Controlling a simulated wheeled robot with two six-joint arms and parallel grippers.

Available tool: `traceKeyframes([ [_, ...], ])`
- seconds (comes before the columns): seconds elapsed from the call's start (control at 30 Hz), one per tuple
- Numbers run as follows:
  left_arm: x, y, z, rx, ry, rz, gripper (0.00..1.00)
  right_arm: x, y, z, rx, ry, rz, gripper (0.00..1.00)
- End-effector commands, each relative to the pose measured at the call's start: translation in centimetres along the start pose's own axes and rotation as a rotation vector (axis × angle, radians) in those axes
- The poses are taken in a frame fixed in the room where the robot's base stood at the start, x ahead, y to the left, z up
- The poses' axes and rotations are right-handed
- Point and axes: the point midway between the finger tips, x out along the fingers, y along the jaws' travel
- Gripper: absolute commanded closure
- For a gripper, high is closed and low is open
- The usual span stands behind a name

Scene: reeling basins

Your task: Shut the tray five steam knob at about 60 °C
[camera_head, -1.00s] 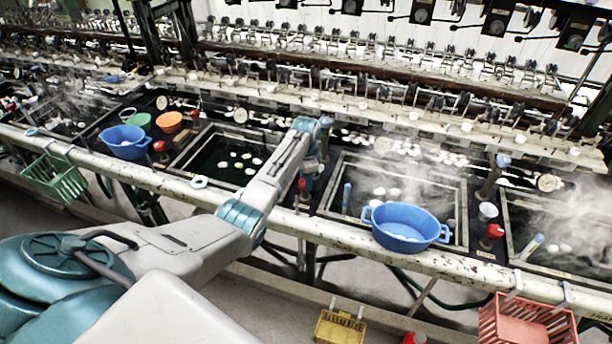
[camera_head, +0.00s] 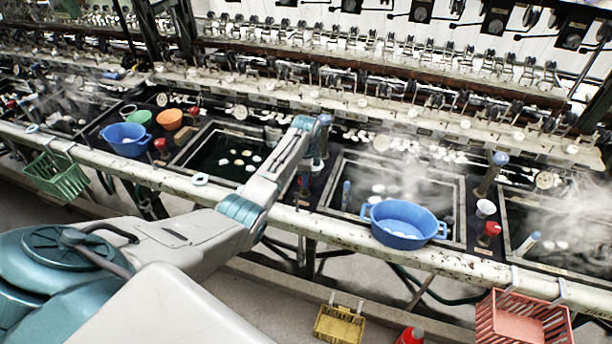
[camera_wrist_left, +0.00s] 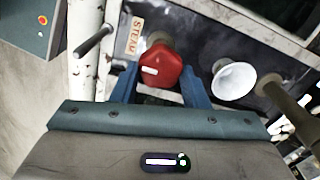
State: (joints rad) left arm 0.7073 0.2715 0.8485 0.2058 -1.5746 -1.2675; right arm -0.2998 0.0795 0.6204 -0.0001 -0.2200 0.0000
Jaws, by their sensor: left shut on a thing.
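In the left wrist view a red steam knob (camera_wrist_left: 160,66) with a white mark sits between the two blue fingers of my left gripper (camera_wrist_left: 163,88), which is shut on it. A "STEAM" label (camera_wrist_left: 136,36) is beside the knob. In the head view my left gripper (camera_head: 307,176) reaches down between two water trays, and the knob is mostly hidden there. The tray to its right (camera_head: 398,158) holds steaming water with pale cocoons and a blue-topped stick (camera_head: 346,195). No temperature reading is legible, and I cannot tell the tray numbers. My right gripper is not in view.
A blue basin (camera_head: 404,226) stands on the front rail right of my arm. A white cup (camera_wrist_left: 233,80) is close right of the knob in the wrist view. Yellow (camera_head: 339,323), red (camera_head: 524,322) and green (camera_head: 57,176) baskets are along the front. A blue-capped post (camera_head: 325,135) stands behind the gripper.

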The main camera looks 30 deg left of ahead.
Motion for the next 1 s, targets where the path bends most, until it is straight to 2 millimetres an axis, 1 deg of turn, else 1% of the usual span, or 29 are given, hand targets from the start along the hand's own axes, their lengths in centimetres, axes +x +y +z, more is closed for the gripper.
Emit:
traceKeyframes([
  [0.17,-0.1,-0.1,-0.1,0.001,0.002,-0.003,0.82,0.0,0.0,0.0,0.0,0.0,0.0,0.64],
  [0.2,-0.1,-0.1,-0.1,0.001,0.002,-0.003,0.52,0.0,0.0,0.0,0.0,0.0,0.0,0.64],
  [0.27,-0.1,-0.1,-0.1,0.001,0.001,-0.003,0.4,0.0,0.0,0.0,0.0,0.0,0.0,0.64],
  [0.3,-0.1,-0.1,-0.1,0.001,0.001,-0.002,0.38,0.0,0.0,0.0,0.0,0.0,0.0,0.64],
  [0.57,-0.1,-0.1,0.0,0.0,0.0,-0.001,0.38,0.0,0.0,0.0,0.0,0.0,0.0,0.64],
  [0.67,-0.6,-0.1,0.0,0.0,0.001,-0.004,0.38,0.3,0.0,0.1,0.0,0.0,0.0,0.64],
  [0.77,-1.9,-0.2,0.0,0.0,0.001,-0.006,0.38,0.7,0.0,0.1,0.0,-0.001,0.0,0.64],
  [1.0,-6.6,-0.2,-0.1,0.0,0.001,-0.007,0.38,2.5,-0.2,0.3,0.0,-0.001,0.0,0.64],
])
